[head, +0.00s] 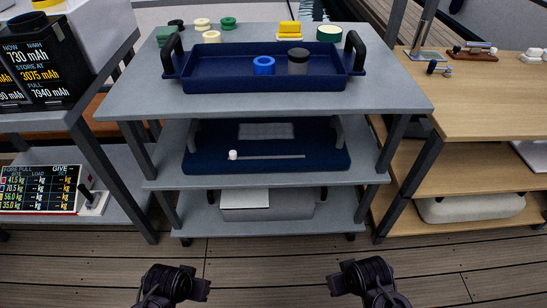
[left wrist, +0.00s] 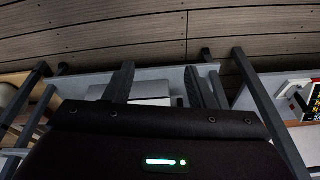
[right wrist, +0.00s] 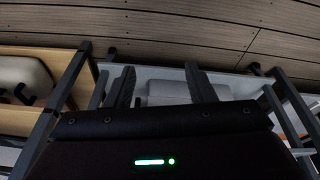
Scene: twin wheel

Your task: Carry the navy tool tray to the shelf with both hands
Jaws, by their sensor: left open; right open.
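The navy tool tray (head: 215,75) lies flat on the top board of the grey shelf unit, with a dark upright handle at each end. A blue ring (head: 263,66) and a grey cylinder (head: 298,62) are in it. A second navy tray (head: 210,160) with grey handles is on the middle board. My left gripper (head: 206,287) and right gripper (head: 332,283) are low in front of the unit, apart from both trays. Both are empty. In the left wrist view the fingers (left wrist: 155,85) are spread; in the right wrist view the fingers (right wrist: 160,84) are spread too.
Green, cream and yellow pieces (head: 289,29) stand behind the tray on the top board (head: 390,95). A grey bin (head: 300,208) is on the lowest board. A wooden shelf unit (head: 490,110) stands close on the right, display panels (head: 40,60) on the left. Plank floor (head: 260,255) in front is clear.

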